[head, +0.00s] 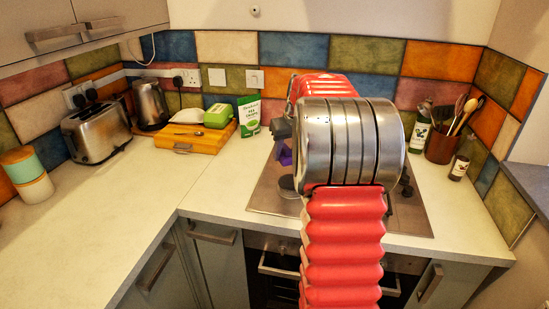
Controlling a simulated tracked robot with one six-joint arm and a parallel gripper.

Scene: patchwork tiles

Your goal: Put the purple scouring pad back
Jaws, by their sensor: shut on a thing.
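The purple scouring pad (285,156) shows as a small purple patch over the left part of the hob, just left of my large metal arm joint. My gripper (282,143) is shut on the pad, with the dark jaws coming down from above. Part of the pad and much of the gripper are hidden behind the jaws and my arm. I cannot tell how far the pad is above the hob.
A toaster (95,131), kettle (150,104), bottles and utensil pot (440,146) stand farther out.

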